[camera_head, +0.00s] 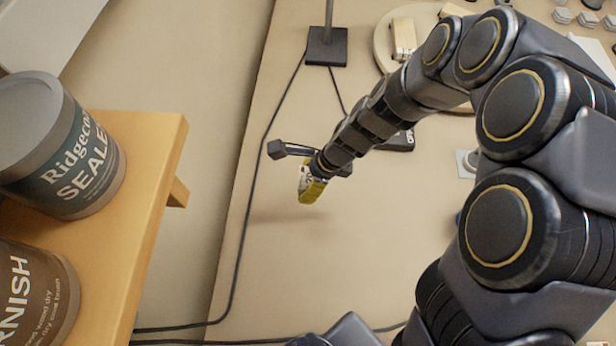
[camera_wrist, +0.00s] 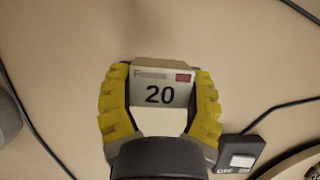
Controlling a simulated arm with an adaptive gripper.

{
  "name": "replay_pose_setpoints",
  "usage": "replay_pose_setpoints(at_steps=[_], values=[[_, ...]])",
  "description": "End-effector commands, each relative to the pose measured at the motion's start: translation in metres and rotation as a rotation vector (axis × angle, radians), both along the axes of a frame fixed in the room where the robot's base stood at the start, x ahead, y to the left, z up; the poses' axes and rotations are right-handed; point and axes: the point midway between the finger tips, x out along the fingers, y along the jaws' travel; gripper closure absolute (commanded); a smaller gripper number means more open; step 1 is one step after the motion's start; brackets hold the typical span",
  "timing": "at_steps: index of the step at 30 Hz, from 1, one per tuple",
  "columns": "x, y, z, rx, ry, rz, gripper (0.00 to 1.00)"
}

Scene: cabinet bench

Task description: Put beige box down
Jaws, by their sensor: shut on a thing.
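My gripper (camera_head: 308,184) is over the bench's left part, pointing down, with yellow-padded fingers. In the wrist view my gripper (camera_wrist: 160,82) is shut on a pale beige box (camera_wrist: 165,94) with a white label, a small red patch and the number 20. One finger lies against each side of the box. A soft shadow on the bench below the gripper suggests it is held above the surface; the gap is hard to tell. In the head view the box is mostly hidden by the fingers.
The bench (camera_head: 400,240) is bare around the gripper. A black cable (camera_head: 250,190) runs along the left. A black switch box (camera_wrist: 240,154) lies lower right in the wrist view. A wooden shelf (camera_head: 115,270) holds cans at left. A round board (camera_head: 384,50) carries wooden blocks.

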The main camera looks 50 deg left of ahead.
Motion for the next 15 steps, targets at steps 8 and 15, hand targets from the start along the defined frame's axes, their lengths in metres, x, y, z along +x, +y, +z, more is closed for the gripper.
replay_pose_setpoints(at_steps=[8,15], values=[[-0.001,0.000,-0.039,-0.002,0.003,-0.001,0.79],[-0.001,0.000,-0.064,-0.001,0.004,-0.001,0.79]])
